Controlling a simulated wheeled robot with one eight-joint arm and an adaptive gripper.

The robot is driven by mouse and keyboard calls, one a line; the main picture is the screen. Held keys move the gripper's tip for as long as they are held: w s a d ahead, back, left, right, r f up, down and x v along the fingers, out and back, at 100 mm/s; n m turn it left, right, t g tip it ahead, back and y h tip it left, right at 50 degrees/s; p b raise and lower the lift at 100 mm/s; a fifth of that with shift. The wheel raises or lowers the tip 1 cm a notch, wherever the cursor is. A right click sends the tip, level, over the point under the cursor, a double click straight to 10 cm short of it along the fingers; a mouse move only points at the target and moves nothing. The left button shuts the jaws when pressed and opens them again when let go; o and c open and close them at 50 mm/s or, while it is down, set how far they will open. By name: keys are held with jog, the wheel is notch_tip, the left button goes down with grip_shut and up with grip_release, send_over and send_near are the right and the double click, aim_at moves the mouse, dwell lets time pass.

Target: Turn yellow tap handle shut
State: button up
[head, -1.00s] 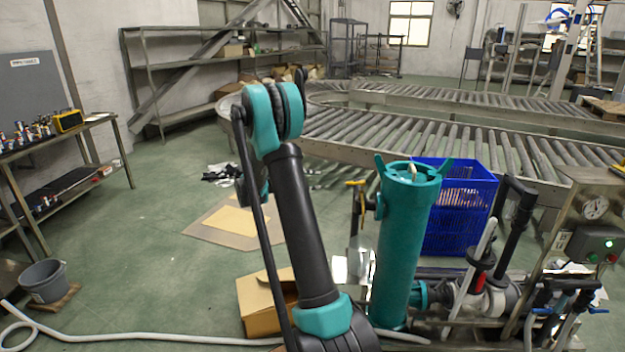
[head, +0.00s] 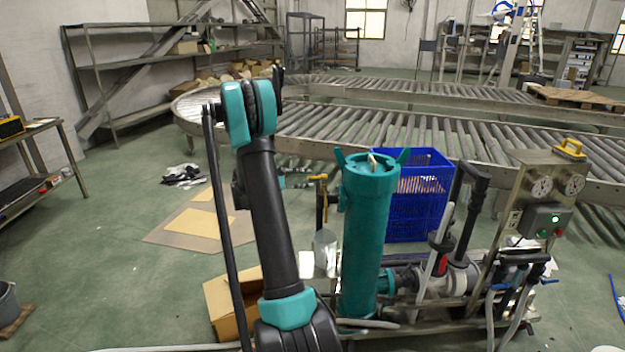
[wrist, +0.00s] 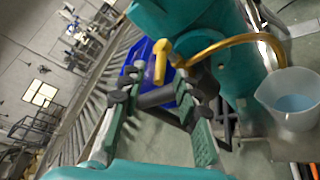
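In the head view my gripper's fingers (head: 297,179) reach from behind my arm toward the handle's left side. Whether they touch the handle I cannot tell.
A clear beaker with blue liquid (wrist: 294,100) sits below the spout. A blue crate (head: 420,200) stands behind the cylinder. Pipes and a gauge panel (head: 540,190) are at the right. A cardboard box (head: 228,305) lies below my arm.

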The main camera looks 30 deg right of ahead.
aim_at(308, 178)
jog(key=shift+x, duration=1.8)
jog(key=shift+c, duration=0.6)
grip_shut()
